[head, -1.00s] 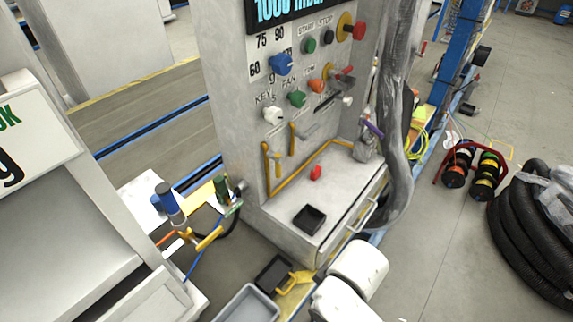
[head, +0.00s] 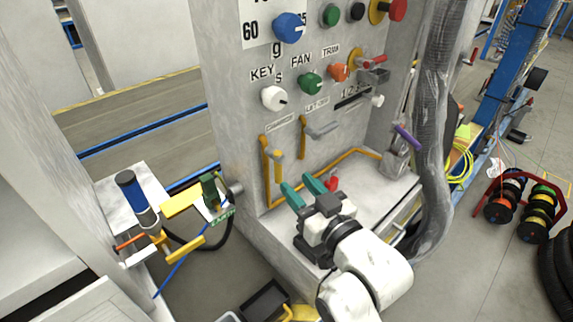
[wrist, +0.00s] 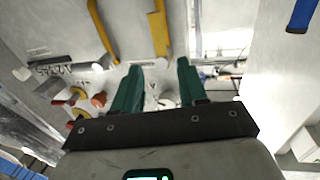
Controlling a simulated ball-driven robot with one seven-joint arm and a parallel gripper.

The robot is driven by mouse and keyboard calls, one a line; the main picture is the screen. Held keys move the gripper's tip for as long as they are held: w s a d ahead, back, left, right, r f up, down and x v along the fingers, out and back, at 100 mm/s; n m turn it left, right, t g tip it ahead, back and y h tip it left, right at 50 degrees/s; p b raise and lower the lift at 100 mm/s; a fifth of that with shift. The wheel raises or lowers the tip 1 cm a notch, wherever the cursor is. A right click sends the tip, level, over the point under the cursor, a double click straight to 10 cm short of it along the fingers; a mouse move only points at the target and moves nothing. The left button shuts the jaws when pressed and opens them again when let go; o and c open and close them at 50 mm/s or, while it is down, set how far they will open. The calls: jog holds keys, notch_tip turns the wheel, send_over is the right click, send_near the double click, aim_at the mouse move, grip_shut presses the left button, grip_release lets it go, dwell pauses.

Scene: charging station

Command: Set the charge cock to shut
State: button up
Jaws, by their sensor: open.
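Two small valve cocks with grey bodies sit on yellow pipework low on the grey panel. The left cock has a yellow lever (head: 278,166) hanging down; the right one has a grey lever (head: 322,130) pointing sideways to the right. Small labels (head: 280,122) stand above them, too blurred for me to tell which is the charge cock. My gripper (head: 302,188), with green fingers, is open and empty, in front of and below the cocks. In the wrist view my gripper (wrist: 157,82) shows yellow parts beyond its fingertips.
A white key knob (head: 273,97), green fan knob (head: 310,84), orange knob (head: 339,72) and blue dial (head: 289,27) sit above. A red object (head: 332,183) is on the ledge behind my gripper. A grey hose (head: 440,130) hangs at right.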

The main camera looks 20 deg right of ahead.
aim_at(280, 166)
jog(key=w, duration=0.5)
jog(key=w+a, duration=0.1)
jog(key=w, duration=0.2)
jog(key=shift+w, duration=0.35)
jog(key=c, duration=0.7)
jog(key=shift+r, duration=0.1)
grip_shut()
